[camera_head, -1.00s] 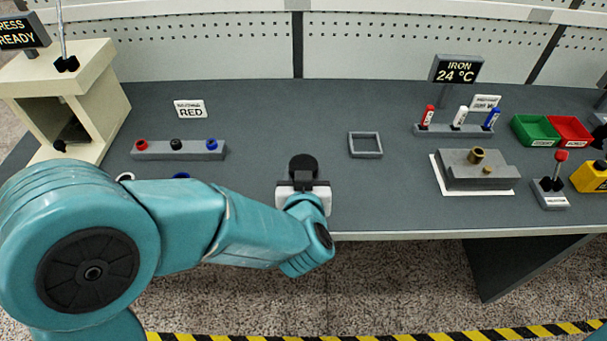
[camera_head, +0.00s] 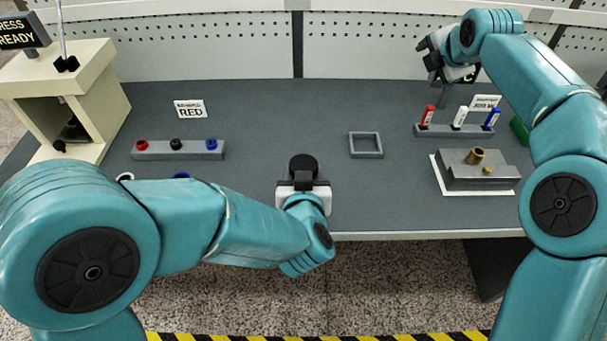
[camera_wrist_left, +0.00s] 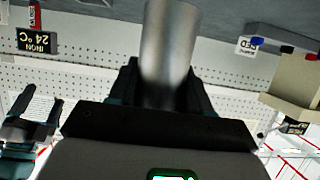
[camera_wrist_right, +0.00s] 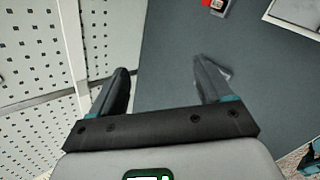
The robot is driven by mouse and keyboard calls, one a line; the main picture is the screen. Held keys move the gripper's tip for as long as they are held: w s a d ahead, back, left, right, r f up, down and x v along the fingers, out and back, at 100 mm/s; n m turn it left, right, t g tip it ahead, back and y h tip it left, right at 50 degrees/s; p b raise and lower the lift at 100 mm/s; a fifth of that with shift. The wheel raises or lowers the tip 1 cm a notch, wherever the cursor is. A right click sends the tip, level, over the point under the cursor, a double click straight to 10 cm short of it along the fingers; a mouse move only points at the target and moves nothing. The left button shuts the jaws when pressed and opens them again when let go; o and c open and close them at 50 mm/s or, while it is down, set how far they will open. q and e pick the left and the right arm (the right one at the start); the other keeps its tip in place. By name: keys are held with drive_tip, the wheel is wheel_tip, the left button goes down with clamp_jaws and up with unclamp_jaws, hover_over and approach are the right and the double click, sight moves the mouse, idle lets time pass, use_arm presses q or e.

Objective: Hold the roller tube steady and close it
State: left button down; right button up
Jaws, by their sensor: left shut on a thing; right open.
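The roller tube (camera_wrist_left: 168,50) is a plain grey metal cylinder in the left wrist view. My left gripper (camera_wrist_left: 163,95) is shut on it, one dark finger on each side. In the head view my left gripper (camera_head: 303,186) is above the front middle of the table; a dark round end (camera_head: 303,165) shows at its jaws, and the tube's side is hidden there. My right gripper (camera_head: 440,70) is raised near the back wall at upper right, apart from the tube. In the right wrist view its fingers (camera_wrist_right: 163,85) are spread and empty.
A square grey frame (camera_head: 365,145) lies right of the tube. A rack (camera_head: 180,150) with red, black and blue pieces is at left, beside the cream press (camera_head: 80,90). A marker rack (camera_head: 455,130) and a block with brass fittings (camera_head: 477,170) are at right.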

drive_tip(key=s+a+f+n+g+y, duration=0.1)
drive_tip(key=s+a+n+g, duration=0.15)
drive_tip(key=a, duration=0.55)
drive_tip(key=s+a+f+n+g, duration=0.15)
drive_tip(key=s+a+n, duration=0.25)
drive_tip(key=a, duration=0.4)
drive_tip(key=r+n+g, duration=0.2)
drive_tip(key=n+g, duration=0.3)
drive_tip(key=n, duration=0.2)
hover_over(304, 164)
drive_tip(key=shift+f+h, duration=0.2)
drive_tip(key=shift+h, duration=0.2)
drive_tip(key=shift+f, duration=4)
